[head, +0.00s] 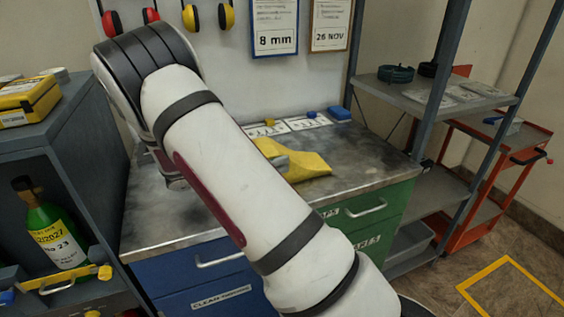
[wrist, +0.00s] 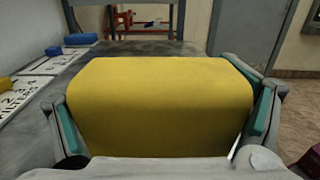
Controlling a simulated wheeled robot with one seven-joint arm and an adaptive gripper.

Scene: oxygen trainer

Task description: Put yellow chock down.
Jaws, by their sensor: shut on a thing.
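The yellow chock (wrist: 160,100) fills the middle of the wrist view, between the two teal-lined fingers of my gripper (wrist: 165,118). The fingers are shut on its two sides. In the head view the chock (head: 312,168) shows at the worktop, right of my arm, with a grey part of my gripper (head: 279,161) against it. My arm hides the rest of the gripper and part of the chock. The chock looks low over or on the dark metal worktop (head: 350,150); I cannot tell whether it touches.
Number cards (head: 305,122) with small blue and yellow blocks lie at the worktop's back. A blue block (head: 339,113) sits at its back right corner. A grey shelf rack (head: 440,100) stands on the right, a cabinet with a green bottle (head: 55,235) on the left. The worktop right of the chock is clear.

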